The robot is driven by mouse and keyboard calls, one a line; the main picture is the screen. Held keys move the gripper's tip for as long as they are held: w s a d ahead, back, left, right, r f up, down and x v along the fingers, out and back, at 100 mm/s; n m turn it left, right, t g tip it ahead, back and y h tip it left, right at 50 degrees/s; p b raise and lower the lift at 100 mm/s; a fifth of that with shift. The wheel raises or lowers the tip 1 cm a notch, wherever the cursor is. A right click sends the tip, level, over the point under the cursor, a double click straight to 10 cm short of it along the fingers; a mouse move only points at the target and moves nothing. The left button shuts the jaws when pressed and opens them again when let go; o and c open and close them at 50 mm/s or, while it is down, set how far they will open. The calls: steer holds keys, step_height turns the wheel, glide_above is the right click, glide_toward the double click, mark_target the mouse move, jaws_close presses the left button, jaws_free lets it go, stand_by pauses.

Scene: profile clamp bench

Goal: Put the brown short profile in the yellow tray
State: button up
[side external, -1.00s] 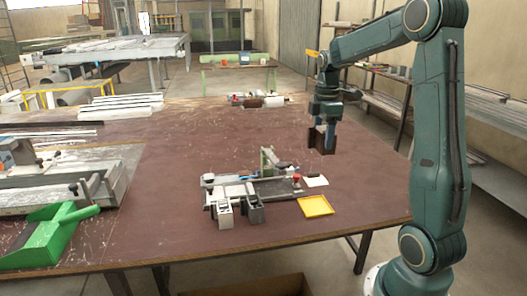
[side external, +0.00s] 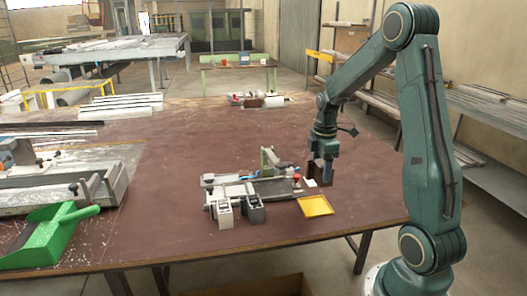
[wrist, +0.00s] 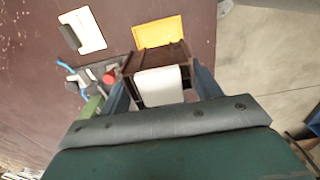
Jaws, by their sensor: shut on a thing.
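The brown short profile (side external: 318,174) is between the fingers of my gripper (side external: 324,176), which is shut on it. In the wrist view the profile (wrist: 157,60) is between the two blue fingers of my gripper (wrist: 160,84), with a pale face showing on the near side. The profile is near the bench fixture's right end, behind the yellow tray in the side view; I cannot tell whether it touches anything below. The yellow tray (side external: 316,206) lies flat on the table at the front right. Its visible part (wrist: 158,31) looks empty in the wrist view, just beyond the profile.
A clamp fixture (side external: 255,188) with a red knob (wrist: 110,76) stands left of the tray. A white plate (wrist: 84,31) lies beside it. Grey blocks (side external: 225,213) stand in front. A green dustpan (side external: 48,236) is far left.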

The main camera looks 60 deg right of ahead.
step_height(320, 180, down, 5)
steer(key=shift+f, duration=0.1)
steer(key=shift+f, duration=2.1)
steer(key=shift+f, duration=0.1)
steer(key=o, duration=1)
steer(key=shift+r, duration=0.2)
step_height(320, 180, up, 12)
steer(key=shift+f, duration=0.1)
